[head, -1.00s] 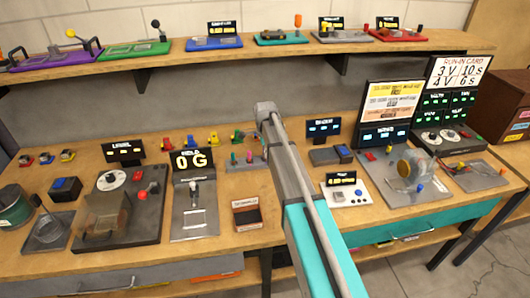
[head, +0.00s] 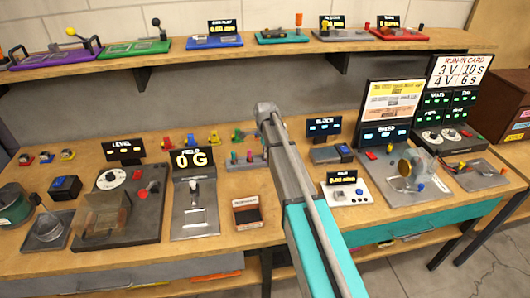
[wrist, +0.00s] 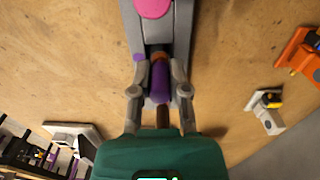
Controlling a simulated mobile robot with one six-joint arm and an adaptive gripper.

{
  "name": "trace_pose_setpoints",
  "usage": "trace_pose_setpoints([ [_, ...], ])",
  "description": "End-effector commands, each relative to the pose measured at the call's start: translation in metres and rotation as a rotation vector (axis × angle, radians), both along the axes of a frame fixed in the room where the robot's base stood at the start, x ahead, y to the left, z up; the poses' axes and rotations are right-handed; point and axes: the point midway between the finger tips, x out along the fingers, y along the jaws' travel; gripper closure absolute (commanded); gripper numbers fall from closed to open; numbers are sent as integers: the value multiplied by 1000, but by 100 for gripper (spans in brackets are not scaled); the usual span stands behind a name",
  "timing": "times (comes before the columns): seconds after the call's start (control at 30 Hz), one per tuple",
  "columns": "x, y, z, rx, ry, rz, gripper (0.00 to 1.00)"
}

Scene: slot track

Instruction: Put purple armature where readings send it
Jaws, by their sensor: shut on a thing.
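The purple armature (wrist: 160,82) is a short purple cylinder with a brown shaft, seen in the wrist view. My gripper (wrist: 159,92) has its two grey fingers on either side of it and is shut on it. The armature is over the grey rack (wrist: 181,60); I cannot tell whether it still touches it. A pink piece (wrist: 153,6) stands farther along the rack. In the head view my arm hides the gripper and the armature, and part of the rack (head: 260,163) shows left of it.
A field display (head: 191,160) reads 0 G. A small white meter (head: 346,192) and a motor stand (head: 412,170) are on the right. A shelf (head: 300,44) with several coloured trays runs behind. Bare wood shows at front centre.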

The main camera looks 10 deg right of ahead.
Motion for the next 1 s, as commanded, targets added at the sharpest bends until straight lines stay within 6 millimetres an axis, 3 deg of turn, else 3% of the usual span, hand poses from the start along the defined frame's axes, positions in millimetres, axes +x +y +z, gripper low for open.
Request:
trace_pose_setpoints([
  [0.17,0,-2,-2,0,0,-1,100],
  [0.2,0,-2,-1,0,0,-1,73],
  [0.4,0,-2,-1,0,0,-1,38],
  [1.0,0,-1,5,0,0,-1,38],
])
